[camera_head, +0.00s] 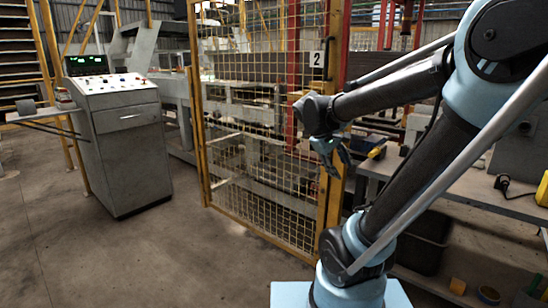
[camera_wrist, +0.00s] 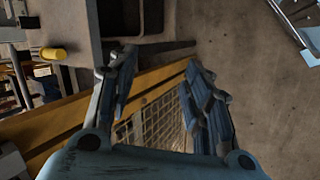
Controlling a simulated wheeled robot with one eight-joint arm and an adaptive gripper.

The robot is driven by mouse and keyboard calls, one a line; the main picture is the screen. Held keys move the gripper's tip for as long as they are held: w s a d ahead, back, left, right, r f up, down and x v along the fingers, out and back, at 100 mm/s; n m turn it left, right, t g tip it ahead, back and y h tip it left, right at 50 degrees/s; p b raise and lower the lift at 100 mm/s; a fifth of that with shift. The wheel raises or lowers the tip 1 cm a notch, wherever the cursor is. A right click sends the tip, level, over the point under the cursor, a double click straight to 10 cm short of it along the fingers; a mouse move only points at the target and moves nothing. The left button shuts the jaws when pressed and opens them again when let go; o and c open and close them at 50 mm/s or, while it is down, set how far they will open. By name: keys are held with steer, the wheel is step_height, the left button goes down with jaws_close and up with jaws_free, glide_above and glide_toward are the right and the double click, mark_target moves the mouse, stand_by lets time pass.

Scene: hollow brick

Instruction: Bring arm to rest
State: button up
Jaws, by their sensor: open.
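My gripper (camera_head: 331,157) hangs at the end of my raised, folded arm on the right of the head view. It is in front of the edge of the yellow mesh gate (camera_head: 260,120). In the wrist view my gripper (camera_wrist: 160,95) has its two blue-grey fingers spread apart. Nothing is held between them; the gate's yellow frame and mesh show in the gap behind. How far the fingers are from the gate I cannot tell.
A grey control cabinet (camera_head: 128,140) stands at the left. A workbench (camera_head: 470,192) with tools, including a yellow-and-black one (camera_head: 377,152), runs behind my arm. A yellow cylinder (camera_wrist: 53,53) shows in the wrist view. The concrete floor (camera_head: 150,255) is clear at front left.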

steer(key=s+a+f+m+y, duration=0.3)
steer(key=s+f+m+y, duration=0.3)
steer(key=s+f, duration=0.7)
steer(key=shift+s+a+f+g, duration=0.2)
steer(key=shift+s+g, duration=0.1)
steer(key=shift+s, duration=0.9)
steer(key=shift+w+f, duration=0.2)
steer(key=shift+w, duration=0.25)
steer(key=c, duration=0.3)
steer(key=shift+d, duration=0.15)
